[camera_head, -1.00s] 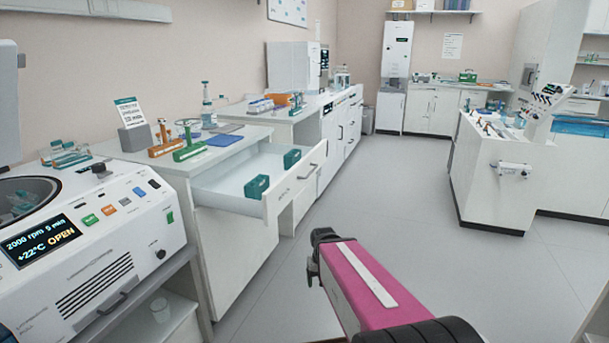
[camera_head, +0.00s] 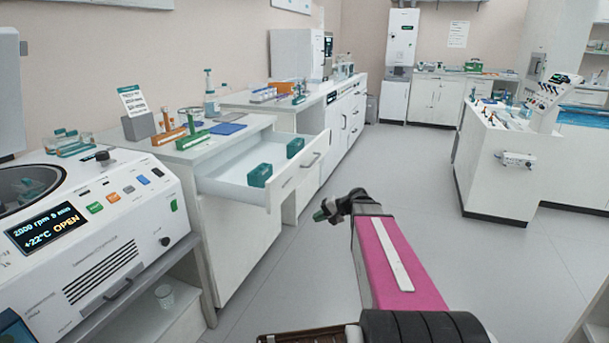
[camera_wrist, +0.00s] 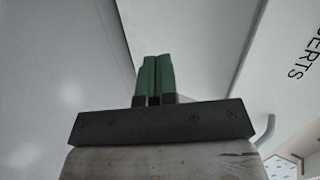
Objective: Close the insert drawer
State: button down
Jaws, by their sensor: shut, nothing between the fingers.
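The insert drawer (camera_head: 225,184) stands pulled out of the white counter on the left, with two green blocks (camera_head: 260,175) (camera_head: 294,147) inside. Its white front has a grey handle (camera_head: 311,160). My gripper (camera_head: 320,214) is low in front of and to the right of the drawer front, apart from it in the head view. In the wrist view its green fingers (camera_wrist: 155,78) are together with nothing between them. White panels fill that view, and a panel with partly cut-off dark lettering (camera_wrist: 303,50) lies at the right.
A centrifuge (camera_head: 100,240) reading OPEN stands at the near left. Tube racks (camera_head: 192,138) and a blue mat (camera_head: 227,128) lie on the counter above the drawer. A white island (camera_head: 500,170) is at the right. The grey floor between is clear.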

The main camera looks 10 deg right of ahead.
aim_at(299, 172)
jog(key=w+d+r+m+t+y, duration=0.2)
jog(key=w+d+r+t+y, duration=0.3)
jog(key=w+d+r, duration=0.55)
jog(key=s+x, duration=0.1)
jog(key=x, duration=0.3)
jog(key=a+x, duration=0.1)
jog(key=x, duration=0.4)
jog(key=s+r+x, duration=0.1)
jog(key=x, duration=0.4)
jog(key=shift+s+a, duration=0.25)
jog(key=shift+a, duration=0.05)
jog(key=shift+a, duration=0.1)
